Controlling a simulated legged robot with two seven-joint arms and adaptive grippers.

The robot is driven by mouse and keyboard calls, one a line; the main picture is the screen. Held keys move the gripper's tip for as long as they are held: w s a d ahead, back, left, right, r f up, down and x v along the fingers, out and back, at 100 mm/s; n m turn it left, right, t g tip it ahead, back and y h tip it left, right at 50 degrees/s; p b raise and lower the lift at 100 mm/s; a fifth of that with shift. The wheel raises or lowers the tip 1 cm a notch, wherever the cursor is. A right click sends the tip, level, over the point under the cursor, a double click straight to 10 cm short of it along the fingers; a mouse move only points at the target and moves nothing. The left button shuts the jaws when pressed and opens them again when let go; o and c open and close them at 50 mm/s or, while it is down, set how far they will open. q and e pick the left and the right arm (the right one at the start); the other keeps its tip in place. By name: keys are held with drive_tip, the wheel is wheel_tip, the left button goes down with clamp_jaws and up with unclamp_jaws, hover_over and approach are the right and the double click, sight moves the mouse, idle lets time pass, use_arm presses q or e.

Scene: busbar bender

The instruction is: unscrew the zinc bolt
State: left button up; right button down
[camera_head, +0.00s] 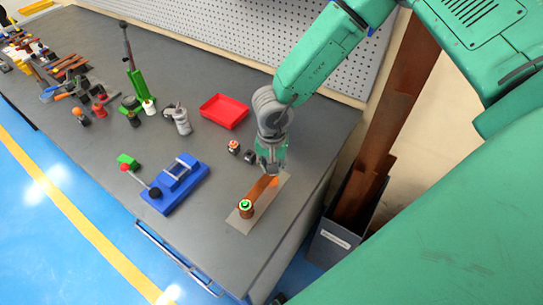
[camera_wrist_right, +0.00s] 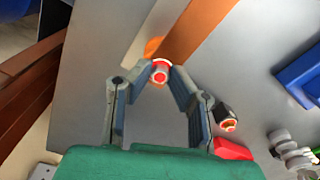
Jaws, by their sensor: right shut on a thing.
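The copper bar (camera_head: 262,190) lies on a grey plate (camera_head: 239,221) near the right end of the bench. My right gripper (camera_head: 270,170) points down at the far end of the bar. In the wrist view, the fingertips of my right gripper (camera_wrist_right: 160,74) are closed on a small bolt head (camera_wrist_right: 160,76) with a red and pale end, beside the copper bar (camera_wrist_right: 197,25). I take this to be the zinc bolt; the gripper hides it in the head view. A second fastener with a green ring (camera_head: 245,204) stands at the bar's near end. My left gripper is not in view.
Two small dark parts (camera_head: 233,147) stand left of my right gripper. A bin (camera_head: 333,243) with long brown bars stands beside the bench's right edge.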

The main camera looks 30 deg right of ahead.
drive_tip(key=shift+n, duration=0.5)
drive_tip(key=n, duration=0.5)
drive_tip(key=shift+n, duration=0.4)
drive_tip(key=n, duration=0.4)
drive_tip(key=shift+n, duration=0.7)
drive_tip(key=n, duration=0.5)
drive_tip(key=shift+n, duration=0.3)
